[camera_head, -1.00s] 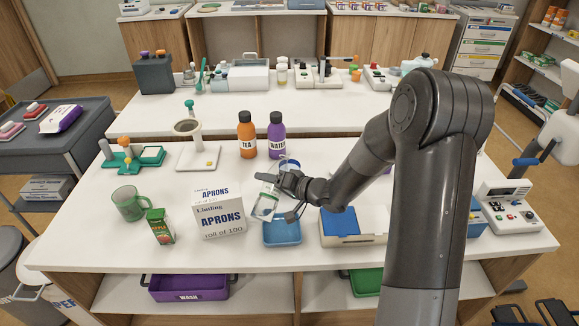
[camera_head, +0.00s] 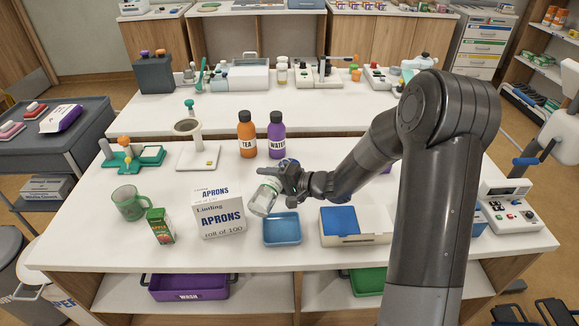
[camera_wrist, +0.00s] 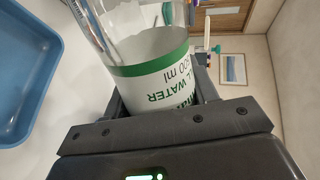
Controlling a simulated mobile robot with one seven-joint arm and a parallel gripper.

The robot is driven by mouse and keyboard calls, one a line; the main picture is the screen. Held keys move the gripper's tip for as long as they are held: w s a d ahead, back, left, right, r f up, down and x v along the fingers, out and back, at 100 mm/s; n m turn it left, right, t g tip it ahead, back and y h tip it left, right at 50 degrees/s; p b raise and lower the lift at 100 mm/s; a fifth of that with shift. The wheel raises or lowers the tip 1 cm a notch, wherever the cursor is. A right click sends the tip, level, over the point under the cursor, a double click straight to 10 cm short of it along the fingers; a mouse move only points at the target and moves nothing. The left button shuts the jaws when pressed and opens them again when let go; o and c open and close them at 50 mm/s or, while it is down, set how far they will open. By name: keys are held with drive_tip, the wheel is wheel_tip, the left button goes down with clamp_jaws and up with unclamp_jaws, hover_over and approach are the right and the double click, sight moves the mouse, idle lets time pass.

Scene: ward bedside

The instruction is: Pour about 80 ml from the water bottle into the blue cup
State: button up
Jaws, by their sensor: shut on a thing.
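My gripper (camera_head: 279,180) is shut on a clear bottle (camera_head: 263,199) with a white and green label. In the wrist view the label on the bottle (camera_wrist: 165,75) reads WATER and ml, upside down. The bottle is tilted in the head view, its clear end toward the lower left, above the table between the aprons box and the blue tray. A small blue rounded thing (camera_head: 287,162) shows just behind my gripper, mostly hidden; it may be the blue cup. I see no stream of water.
An aprons box (camera_head: 219,214) stands left of the bottle, and a blue tray (camera_head: 282,229) lies to the right. Orange TEA (camera_head: 246,135) and purple WATER (camera_head: 277,136) bottles stand behind.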

idle(0.4)
drive_tip(key=shift+r+m+g+p, duration=0.3)
drive_tip(key=shift+r+m+g, duration=0.1)
drive_tip(key=shift+r+m, duration=0.45)
idle(2.8)
drive_tip(key=shift+s+a+f+n+t, duration=0.15)
drive_tip(key=shift+f+n, duration=0.1)
drive_tip(key=shift+f, duration=0.15)
drive_tip(key=shift+s+f+n+t, duration=0.1)
drive_tip(key=shift+f+n+t, duration=0.1)
drive_tip(key=shift+f, duration=0.2)
drive_tip(key=shift+n, duration=0.8)
drive_tip(key=shift+f+n+t, duration=0.25)
drive_tip(key=shift+f+n, duration=0.05)
drive_tip(key=shift+f, duration=0.05)
idle(0.8)
